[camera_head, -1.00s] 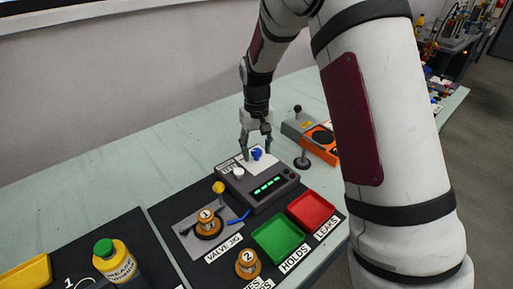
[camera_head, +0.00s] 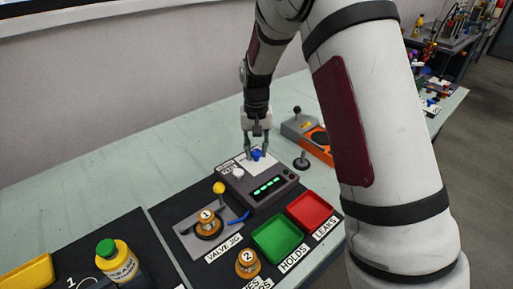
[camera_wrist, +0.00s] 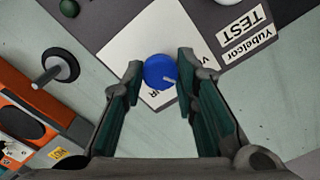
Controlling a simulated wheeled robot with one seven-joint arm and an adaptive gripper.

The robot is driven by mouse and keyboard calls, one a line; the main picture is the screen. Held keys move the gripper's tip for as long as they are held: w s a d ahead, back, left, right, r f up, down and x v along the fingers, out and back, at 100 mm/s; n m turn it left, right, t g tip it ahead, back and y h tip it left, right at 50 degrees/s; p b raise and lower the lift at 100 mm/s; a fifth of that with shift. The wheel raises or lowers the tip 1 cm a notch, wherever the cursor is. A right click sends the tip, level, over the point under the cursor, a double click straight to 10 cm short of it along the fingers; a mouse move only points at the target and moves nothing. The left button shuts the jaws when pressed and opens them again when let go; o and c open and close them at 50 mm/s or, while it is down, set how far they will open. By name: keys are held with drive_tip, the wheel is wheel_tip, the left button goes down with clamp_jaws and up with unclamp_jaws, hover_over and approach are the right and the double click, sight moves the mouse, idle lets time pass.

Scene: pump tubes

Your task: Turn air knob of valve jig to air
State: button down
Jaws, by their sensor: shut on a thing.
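The valve jig is a dark grey box (camera_head: 252,198) with a row of green lights. At its back is a white plate (camera_wrist: 148,40) with a blue air knob (camera_wrist: 159,72), also visible in the head view (camera_head: 257,155). The knob has a white pointer mark that points to the lower right in the wrist view. A partly hidden label ending in "R" lies below the knob, and one starting with "V" lies to its right. My gripper (camera_wrist: 160,70) comes down from above and is shut on the blue knob, one fingertip on each side.
A white button (camera_head: 238,173) and a yellow ball-topped lever (camera_head: 219,187) are close by. An orange and grey device (camera_head: 312,137) and a small black-based post (camera_head: 302,162) stand to the right. Green (camera_head: 277,258) and red (camera_head: 329,218) trays lie in front.

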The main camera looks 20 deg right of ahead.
drive_tip(key=m+p, duration=0.2)
drive_tip(key=m, duration=0.5)
drive_tip(key=m+p, duration=0.1)
drive_tip(key=m, duration=0.3)
drive_tip(key=shift+m+p, duration=0.5)
drive_tip(key=shift+m, duration=1.3)
drive_tip(key=c, duration=1.2)
unclamp_jaws()
drive_tip(key=shift+c, duration=0.2)
drive_tip(key=shift+r, duration=0.1)
